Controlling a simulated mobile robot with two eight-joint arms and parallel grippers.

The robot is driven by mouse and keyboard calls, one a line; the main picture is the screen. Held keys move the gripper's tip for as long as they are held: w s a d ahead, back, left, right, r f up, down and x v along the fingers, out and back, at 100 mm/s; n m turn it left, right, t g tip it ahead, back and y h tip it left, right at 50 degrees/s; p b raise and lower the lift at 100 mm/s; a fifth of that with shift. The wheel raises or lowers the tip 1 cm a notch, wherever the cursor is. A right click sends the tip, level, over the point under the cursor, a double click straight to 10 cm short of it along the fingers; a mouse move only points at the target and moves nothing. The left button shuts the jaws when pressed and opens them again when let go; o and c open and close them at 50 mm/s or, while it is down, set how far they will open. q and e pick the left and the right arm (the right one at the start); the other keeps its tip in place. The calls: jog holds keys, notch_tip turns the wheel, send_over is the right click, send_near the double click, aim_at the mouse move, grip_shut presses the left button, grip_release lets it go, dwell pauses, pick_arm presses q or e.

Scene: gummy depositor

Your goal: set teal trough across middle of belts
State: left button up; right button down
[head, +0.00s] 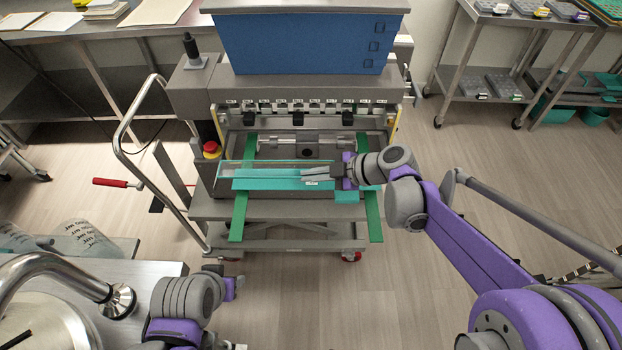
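The teal trough (265,184) lies level across the two green belts (239,217), at the front of the depositor. Its left end is near the left belt and its right part runs behind my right gripper to the right belt (374,222). I cannot tell whether its underside touches the belts. My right gripper (310,172) reaches in from the right, with its fingers close together on the trough's middle; it looks shut on it. My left gripper (238,285) is low at the lower left, apart from the trough; its fingers are too hidden to read.
The depositor has a blue hopper (305,42) and a red emergency button (211,149). A cart handle (125,130) and a steel worktop (140,277) stand on the left. Steel shelves (500,60) are at the back right. The floor in front is clear.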

jog(key=shift+f, duration=0.9)
jog(key=c, duration=1.1)
grip_release()
jog(key=shift+o, duration=0.2)
jog(key=v, duration=1.2)
jog(key=shift+w+r+p, duration=0.1)
jog(key=shift+r+p, duration=0.05)
jog(key=shift+p, duration=0.15)
jog(key=s+d+f+m+h, duration=0.4)
jog(key=s+f+m+h, duration=0.1)
jog(key=s+m, duration=0.5)
jog(key=s+d+f+m+h, duration=0.4)
jog(key=s+f+m+h, duration=0.1)
jog(key=s+m, duration=0.4)
jog(key=shift+s+m+t+h, duration=0.4)
jog(key=shift+m, duration=0.6)
